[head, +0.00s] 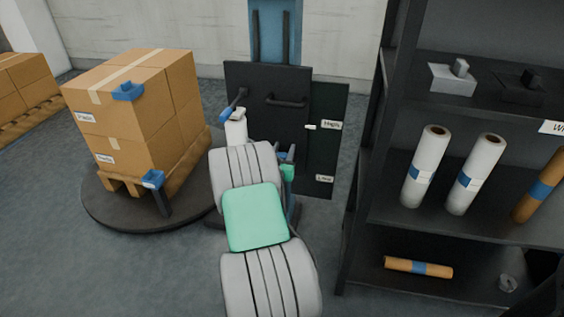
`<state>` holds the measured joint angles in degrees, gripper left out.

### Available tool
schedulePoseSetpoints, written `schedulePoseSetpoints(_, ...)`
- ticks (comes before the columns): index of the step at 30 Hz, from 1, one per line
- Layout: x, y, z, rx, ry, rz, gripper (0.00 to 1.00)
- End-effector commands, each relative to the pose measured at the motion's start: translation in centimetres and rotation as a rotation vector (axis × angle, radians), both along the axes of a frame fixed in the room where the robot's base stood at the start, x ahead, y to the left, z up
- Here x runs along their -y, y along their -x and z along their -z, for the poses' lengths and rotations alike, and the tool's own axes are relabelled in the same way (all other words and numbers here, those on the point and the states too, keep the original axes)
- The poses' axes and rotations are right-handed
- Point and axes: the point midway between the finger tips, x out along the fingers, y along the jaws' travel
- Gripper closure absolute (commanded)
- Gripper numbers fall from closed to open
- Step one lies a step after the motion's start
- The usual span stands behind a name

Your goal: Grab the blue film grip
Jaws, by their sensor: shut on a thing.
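My arm, pale grey with a green joint cover, reaches up from the bottom centre to the front of a dark machine panel (252,88) on a blue column. I cannot tell for certain which blue part is the film grip.
Stacked boxes (180,110) with blue pieces stand on a round dark turntable (112,208) at left. A dark shelf rack (368,160) at right holds white rolls (425,165) and brown rolls with blue bands. Grey floor is clear at lower left.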

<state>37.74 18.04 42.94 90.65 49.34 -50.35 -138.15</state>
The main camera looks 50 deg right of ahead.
Motion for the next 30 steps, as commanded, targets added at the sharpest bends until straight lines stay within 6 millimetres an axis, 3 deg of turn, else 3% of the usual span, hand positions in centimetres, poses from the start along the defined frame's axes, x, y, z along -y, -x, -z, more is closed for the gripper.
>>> schedulePoseSetpoints(9,0.0,0.0,0.0,0.000,0.000,0.000,1.00)
schedulePoseSetpoints(17,0.0,0.0,-0.5,0.001,0.001,0.000,1.00)
schedulePoseSetpoints(27,0.0,0.0,-8.3,0.003,0.001,0.001,1.00)
schedulePoseSetpoints(30,0.0,0.1,-9.5,0.001,0.000,0.004,1.00)
